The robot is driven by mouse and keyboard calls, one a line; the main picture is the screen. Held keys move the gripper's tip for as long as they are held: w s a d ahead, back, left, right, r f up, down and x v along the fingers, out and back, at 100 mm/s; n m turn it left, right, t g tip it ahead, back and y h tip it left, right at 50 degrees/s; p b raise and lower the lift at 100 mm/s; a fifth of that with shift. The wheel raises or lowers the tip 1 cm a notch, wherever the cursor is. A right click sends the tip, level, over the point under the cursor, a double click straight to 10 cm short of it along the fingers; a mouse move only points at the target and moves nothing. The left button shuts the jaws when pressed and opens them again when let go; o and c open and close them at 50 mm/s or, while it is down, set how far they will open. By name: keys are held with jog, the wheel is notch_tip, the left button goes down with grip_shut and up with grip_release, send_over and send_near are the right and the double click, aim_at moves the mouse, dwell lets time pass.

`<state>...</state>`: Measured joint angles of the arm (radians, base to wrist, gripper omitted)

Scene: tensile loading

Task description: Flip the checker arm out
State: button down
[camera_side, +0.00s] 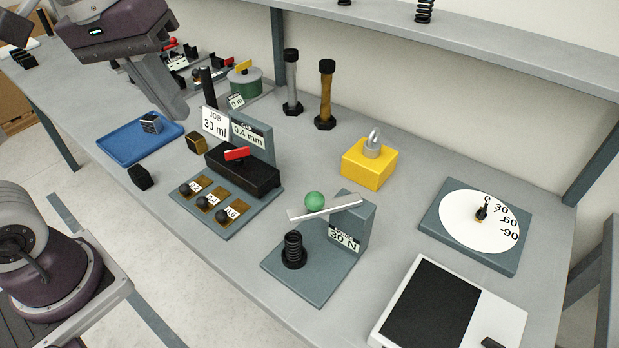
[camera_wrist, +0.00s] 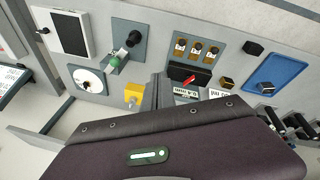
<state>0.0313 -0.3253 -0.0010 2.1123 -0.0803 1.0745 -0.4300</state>
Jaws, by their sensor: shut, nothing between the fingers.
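A grey checker stand (camera_side: 352,222) labelled 30 N is at the front centre of the bench. A silver bar (camera_side: 325,208) with a green ball (camera_side: 314,200) extends left from its top, above a black spring (camera_side: 293,250) on the base. I take this bar as the checker arm. In the wrist view, the green ball (camera_wrist: 114,61) and the spring (camera_wrist: 134,39) show at upper left. My gripper (camera_side: 180,112) is shut and empty, at upper left in the side view, well away from the bar.
A black block with a red lever (camera_side: 237,153) stands left of the checker, behind a tray of knobs (camera_side: 208,202). A yellow block (camera_side: 369,163) is behind the checker; a dial plate (camera_side: 479,222) is right. A blue tray (camera_side: 117,148) is left. Tall posts stand behind.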

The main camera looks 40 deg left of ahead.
jog(key=w+d+f+n+g, duration=0.2)
jog(key=w+d+n, duration=0.1)
jog(key=w, duration=0.4)
jog(key=w+d+f+n+g+h, duration=0.1)
jog(key=w+d+f+n+g, duration=0.1)
jog(key=w+n, duration=0.3)
jog(key=w+d, duration=0.1)
jog(key=w, duration=0.1)
jog(key=shift+w, duration=0.3)
jog(key=shift+f, duration=0.15)
send_near(326, 201)
jog(key=shift+s+a+f, duration=0.8)
jog(key=shift+a+f, duration=0.2)
jog(key=shift+f, duration=1.5)
